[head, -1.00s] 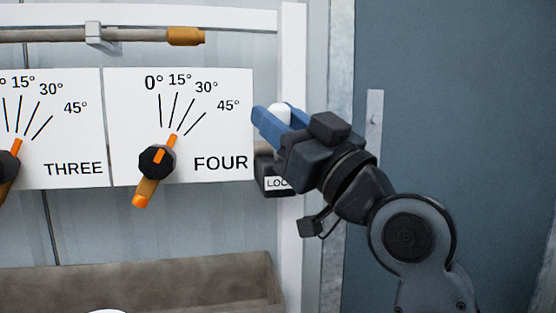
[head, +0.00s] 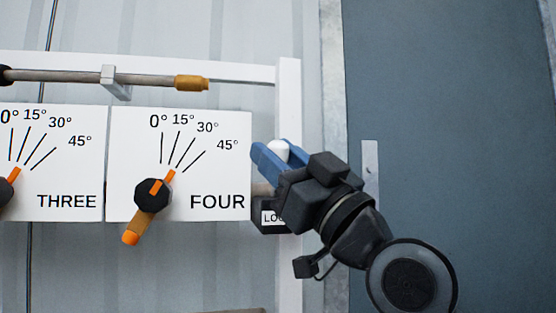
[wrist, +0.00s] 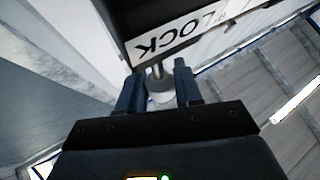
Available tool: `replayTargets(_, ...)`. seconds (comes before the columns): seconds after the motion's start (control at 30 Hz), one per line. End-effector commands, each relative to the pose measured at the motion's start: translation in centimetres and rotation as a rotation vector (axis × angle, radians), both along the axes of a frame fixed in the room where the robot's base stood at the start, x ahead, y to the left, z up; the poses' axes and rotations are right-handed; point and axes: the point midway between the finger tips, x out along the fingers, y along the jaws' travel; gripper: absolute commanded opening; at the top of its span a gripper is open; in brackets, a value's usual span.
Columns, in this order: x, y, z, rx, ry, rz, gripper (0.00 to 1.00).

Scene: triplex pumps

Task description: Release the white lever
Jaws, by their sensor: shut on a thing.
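The white lever (head: 279,150) shows as a rounded white tip between the blue fingers of my gripper (head: 272,158) in the head view. In the wrist view the white lever (wrist: 160,88) stands between the two fingers of my gripper (wrist: 158,92), below a dark block with a LOCK label (wrist: 180,36). My gripper is shut on the lever. The LOCK label (head: 271,218) is partly hidden behind my gripper in the head view.
Dial panel FOUR (head: 225,165) is just left of my gripper, with an orange-and-black knob (head: 152,196). Panel THREE (head: 70,165) is farther left. A horizontal rod with an orange end (head: 191,83) runs above. A blue-grey door (head: 450,110) is at the right.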

Motion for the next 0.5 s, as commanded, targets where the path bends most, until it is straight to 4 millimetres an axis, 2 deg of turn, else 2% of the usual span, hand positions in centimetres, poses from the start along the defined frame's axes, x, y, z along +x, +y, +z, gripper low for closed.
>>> replayTargets(0.07, -0.08, -0.04, -0.13, 0.001, 0.001, 0.001, 0.0)
replayTargets(0.1, -0.08, -0.03, -0.13, 0.001, 0.001, 0.001, 0.35)
replayTargets(0.13, -0.08, -0.03, -0.14, 0.001, 0.001, 0.001, 0.38)
replayTargets(0.17, -0.08, -0.03, -0.14, 0.001, 0.001, 0.001, 0.41)
replayTargets(0.5, -0.35, -0.48, -0.54, 0.0, 0.002, 0.0, 0.41)
